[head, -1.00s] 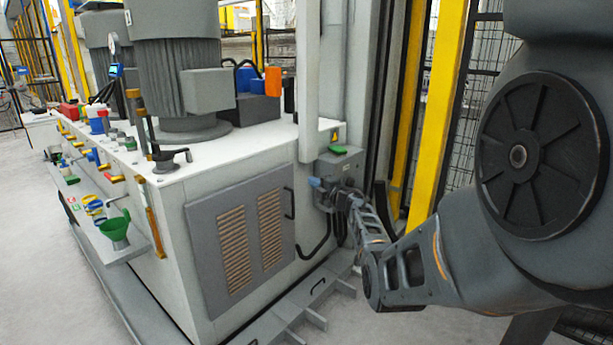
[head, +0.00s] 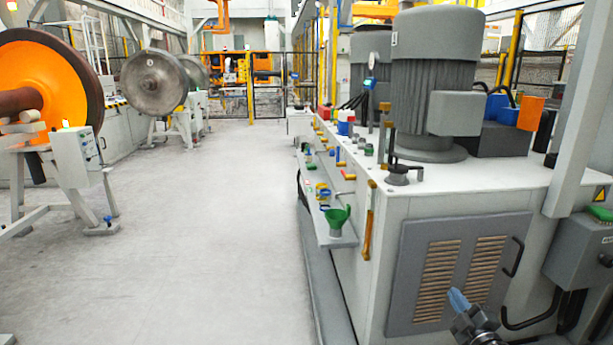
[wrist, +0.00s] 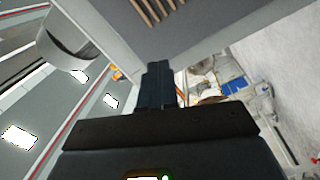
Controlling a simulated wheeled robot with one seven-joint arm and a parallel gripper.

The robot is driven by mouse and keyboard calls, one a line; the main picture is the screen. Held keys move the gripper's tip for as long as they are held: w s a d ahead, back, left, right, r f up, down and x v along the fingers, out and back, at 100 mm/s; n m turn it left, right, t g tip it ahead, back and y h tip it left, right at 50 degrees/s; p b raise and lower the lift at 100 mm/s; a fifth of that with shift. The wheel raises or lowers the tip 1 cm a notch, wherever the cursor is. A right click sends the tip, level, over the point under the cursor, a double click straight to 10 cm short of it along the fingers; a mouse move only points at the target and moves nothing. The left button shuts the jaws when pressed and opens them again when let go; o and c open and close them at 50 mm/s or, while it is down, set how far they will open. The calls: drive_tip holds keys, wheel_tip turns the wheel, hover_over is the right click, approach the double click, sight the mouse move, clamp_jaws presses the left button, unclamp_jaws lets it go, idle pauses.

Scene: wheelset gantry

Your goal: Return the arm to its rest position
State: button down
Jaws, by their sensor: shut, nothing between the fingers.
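My gripper (head: 459,300) shows at the bottom right of the head view, with its blue fingertips in front of the louvred panel (head: 436,272) of the grey hydraulic cabinet. In the wrist view the fingers (wrist: 158,82) are dark, closed together and empty. I cannot tell from the head view how far the fingertips are from the panel. The rest of my arm is out of the head view.
A control box (head: 580,255) is on the cabinet's right side. A green funnel (head: 337,220) sits on the cabinet's side shelf. Wheelsets on stands (head: 155,80) line the left. The pale floor (head: 220,220) between is clear.

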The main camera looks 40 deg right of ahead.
drive_tip(key=s+a+f+m+t+y, duration=0.1)
drive_tip(key=s+a+m+y, duration=0.15)
drive_tip(key=a, duration=1.15)
drive_tip(key=s+a+m+y, duration=0.1)
drive_tip(key=s+a, duration=0.3)
drive_tip(key=a, duration=1.1)
drive_tip(key=s+a+r+y, duration=0.2)
drive_tip(key=s+a+r, duration=0.1)
drive_tip(key=s+a, duration=0.45)
drive_tip(key=s+a+r+m+g+y, duration=0.25)
drive_tip(key=s+a+r+y, duration=0.25)
drive_tip(key=s+a+r, duration=0.55)
wheel_tip(320, 180, up, 17)
drive_tip(key=s+d+p, duration=0.1)
drive_tip(key=d+p, duration=0.1)
drive_tip(key=p, duration=1.3)
drive_tip(key=shift+s+f, duration=0.2)
drive_tip(key=shift+t, duration=0.25)
